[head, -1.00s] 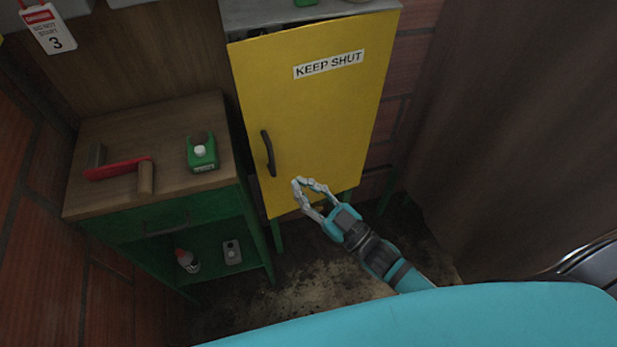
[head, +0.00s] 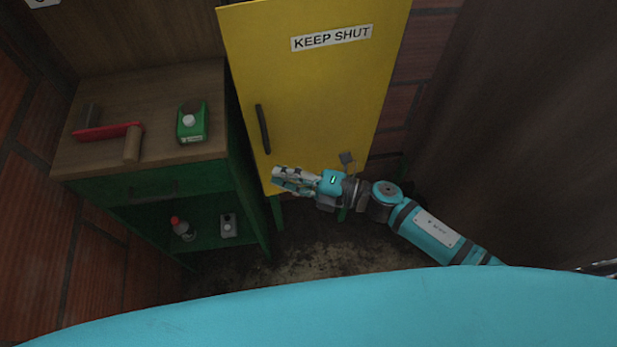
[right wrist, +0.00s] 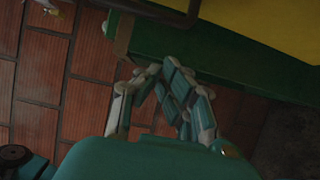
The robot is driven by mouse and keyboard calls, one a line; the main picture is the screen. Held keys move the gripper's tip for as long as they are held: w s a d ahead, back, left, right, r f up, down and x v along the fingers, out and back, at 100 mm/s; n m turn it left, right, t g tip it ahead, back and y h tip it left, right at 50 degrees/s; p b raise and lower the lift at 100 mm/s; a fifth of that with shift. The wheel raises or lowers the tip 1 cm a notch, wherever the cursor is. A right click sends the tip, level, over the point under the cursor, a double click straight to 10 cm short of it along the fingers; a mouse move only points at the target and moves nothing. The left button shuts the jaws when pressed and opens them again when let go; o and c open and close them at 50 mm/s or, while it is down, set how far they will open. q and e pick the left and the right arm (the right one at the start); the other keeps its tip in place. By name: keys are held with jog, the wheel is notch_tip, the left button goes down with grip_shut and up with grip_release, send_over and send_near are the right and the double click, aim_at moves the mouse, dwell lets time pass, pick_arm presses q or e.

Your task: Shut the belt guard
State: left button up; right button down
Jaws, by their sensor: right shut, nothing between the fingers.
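The belt guard (head: 310,90) is a yellow door panel with a "KEEP SHUT" label (head: 331,38) and a black bar handle (head: 263,129) near its left edge. Its top edge is cut off in the head view, so I cannot tell how far it stands open. My right gripper (head: 275,179) is shut and empty at the guard's lower left corner, below the handle; I cannot tell whether it touches. In the right wrist view its fingers (right wrist: 158,76) are together, with a yellow panel (right wrist: 285,22) at the upper right. My left gripper is out of view.
A wooden-topped green bench (head: 80,168) stands left of the guard, holding a red-and-wood tool (head: 108,131) and a green box (head: 192,122). Its lower shelf holds a red-capped bottle (head: 182,228) and a grey box (head: 228,225). A brown curtain (head: 510,130) hangs at right.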

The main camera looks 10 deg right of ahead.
aim_at(269, 146)
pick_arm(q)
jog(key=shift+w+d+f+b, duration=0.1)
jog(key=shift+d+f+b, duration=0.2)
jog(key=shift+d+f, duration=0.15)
pick_arm(e)
jog(key=w, duration=0.1)
jog(key=w+a, duration=0.1)
jog(key=w, duration=0.1)
jog(key=shift+w, duration=0.3)
jog(key=w+t, duration=0.1)
jog(key=w, duration=0.1)
jog(key=w+a+m+t+h, duration=0.1)
jog(key=w, duration=0.1)
jog(key=shift+w+a+m+t, duration=0.1)
jog(key=shift+a+m+t, duration=0.1)
jog(key=shift+m+t, duration=0.1)
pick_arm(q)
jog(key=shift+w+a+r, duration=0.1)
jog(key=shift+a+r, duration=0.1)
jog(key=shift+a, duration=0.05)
pick_arm(e)
jog(key=shift+h, duration=0.3)
